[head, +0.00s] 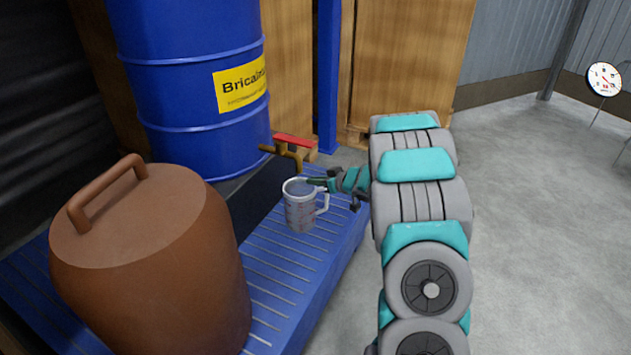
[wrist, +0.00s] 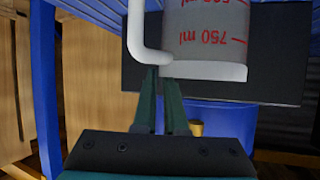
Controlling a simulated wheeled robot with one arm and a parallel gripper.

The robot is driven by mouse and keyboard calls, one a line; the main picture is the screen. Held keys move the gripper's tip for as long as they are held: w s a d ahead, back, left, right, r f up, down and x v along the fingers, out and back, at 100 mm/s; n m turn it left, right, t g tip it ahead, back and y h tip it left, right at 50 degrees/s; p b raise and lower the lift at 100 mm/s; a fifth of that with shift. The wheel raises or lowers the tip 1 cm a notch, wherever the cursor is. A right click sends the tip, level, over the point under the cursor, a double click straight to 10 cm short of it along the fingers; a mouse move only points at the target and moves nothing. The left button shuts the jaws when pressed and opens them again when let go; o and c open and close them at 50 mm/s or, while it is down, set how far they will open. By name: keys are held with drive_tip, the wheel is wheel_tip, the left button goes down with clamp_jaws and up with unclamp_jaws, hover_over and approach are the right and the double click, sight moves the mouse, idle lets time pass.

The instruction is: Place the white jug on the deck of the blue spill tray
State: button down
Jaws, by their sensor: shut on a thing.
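The white jug (head: 299,212), a measuring jug with red markings, is upright over the slatted deck of the blue spill tray (head: 285,262). I cannot tell whether its base touches the deck. My gripper (head: 318,183) reaches in from the right and is shut on the jug near its rim and the top of its handle. In the wrist view the jug (wrist: 207,35) appears upside down, with its handle on the left. My fingertips (wrist: 161,75) meet it where handle and rim join. The blue tray deck (wrist: 92,12) shows behind it.
A large brown canister (head: 150,265) with a handle stands at the left front. A blue drum (head: 190,85) with a brass tap (head: 283,153) and red lever (head: 294,140) stands behind the jug. Wooden crates (head: 405,55) are at the back.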

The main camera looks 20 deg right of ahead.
drive_tip(key=c, duration=1)
unclamp_jaws()
drive_tip(key=shift+f, duration=0.1)
drive_tip(key=shift+o, duration=0.2)
drive_tip(key=s+d+r+m+g+h+p, duration=0.1)
drive_tip(key=s+d+r+m+h, duration=0.1)
drive_tip(key=s+d+r+h, duration=0.4)
drive_tip(key=s+d+r+m+g+h, duration=0.1)
drive_tip(key=s+r+g+h, duration=0.15)
drive_tip(key=s+r, duration=0.6)
drive_tip(key=s+a+g+y, duration=0.1)
drive_tip(key=s+a+g, duration=0.2)
drive_tip(key=s+a, duration=0.6)
drive_tip(key=s+a+f+g+y, duration=0.1)
drive_tip(key=s+a+g, duration=0.3)
drive_tip(key=s+a, duration=0.5)
drive_tip(key=s+a+f+g+y, duration=0.1)
drive_tip(key=s+a, duration=0.8)
drive_tip(key=s, duration=1)
drive_tip(key=shift+s+a+g+y, duration=0.15)
drive_tip(key=shift+a+g+y, duration=0.35)
drive_tip(key=shift+g, duration=0.65)
drive_tip(key=shift+d, duration=0.15)
